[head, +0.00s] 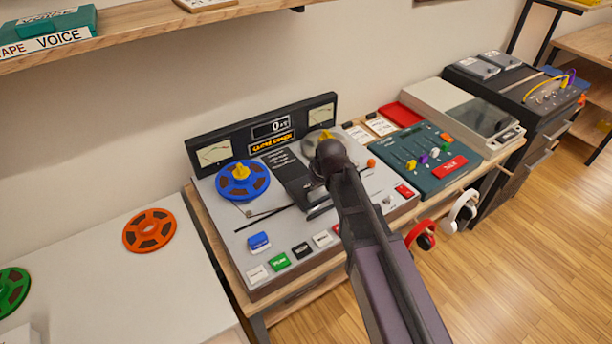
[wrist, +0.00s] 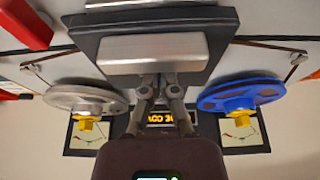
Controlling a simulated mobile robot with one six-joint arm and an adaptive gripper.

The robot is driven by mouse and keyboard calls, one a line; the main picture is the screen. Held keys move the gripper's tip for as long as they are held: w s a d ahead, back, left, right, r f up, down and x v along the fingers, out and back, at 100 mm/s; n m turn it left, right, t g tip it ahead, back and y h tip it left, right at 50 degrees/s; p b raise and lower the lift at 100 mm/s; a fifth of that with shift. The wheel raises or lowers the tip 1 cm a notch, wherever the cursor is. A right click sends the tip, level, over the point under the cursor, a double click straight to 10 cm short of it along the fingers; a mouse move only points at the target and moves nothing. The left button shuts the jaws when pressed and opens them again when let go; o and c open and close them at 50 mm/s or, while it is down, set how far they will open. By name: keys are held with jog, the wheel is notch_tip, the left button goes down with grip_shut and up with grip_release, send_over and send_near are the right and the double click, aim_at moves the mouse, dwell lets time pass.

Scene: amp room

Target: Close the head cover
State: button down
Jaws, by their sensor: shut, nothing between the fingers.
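The head cover (head: 292,184) is a dark panel in the middle of the tape machine (head: 245,225), between the blue reel (head: 241,181) and a grey reel partly hidden by my arm. In the wrist view the head cover (wrist: 217,28) is a dark plate with a pale grey bar (wrist: 150,55) across it. My gripper (wrist: 160,82) is shut and empty, its fingertips at the edge of this bar; I cannot tell whether they touch. In the head view my arm hides the fingertips and part of the cover. How far the cover is tilted is unclear.
Coloured buttons (head: 279,262) line the machine's front edge. A meter panel (head: 265,133) stands at its back. A teal mixer (head: 428,150) is to the right, with headphones (head: 460,211) hanging in front. An orange reel (head: 150,230) lies on the white table at left.

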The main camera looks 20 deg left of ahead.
aim_at(309, 186)
jog(key=shift+s+d, duration=0.75)
jog(key=shift+d, duration=0.1)
jog(key=shift+w+a, duration=0.3)
jog(key=shift+w, duration=0.05)
jog(key=w+a, duration=0.2)
jog(key=a, duration=0.1)
jog(key=shift+w, duration=0.2)
jog(key=p+v, duration=0.2)
jog(key=shift+s+d+r, duration=0.1)
jog(key=shift+s+r, duration=0.05)
jog(key=shift+r, duration=0.2)
jog(key=p+v, duration=0.7)
jog(key=shift+d+r, duration=0.1)
jog(key=shift+r, duration=0.05)
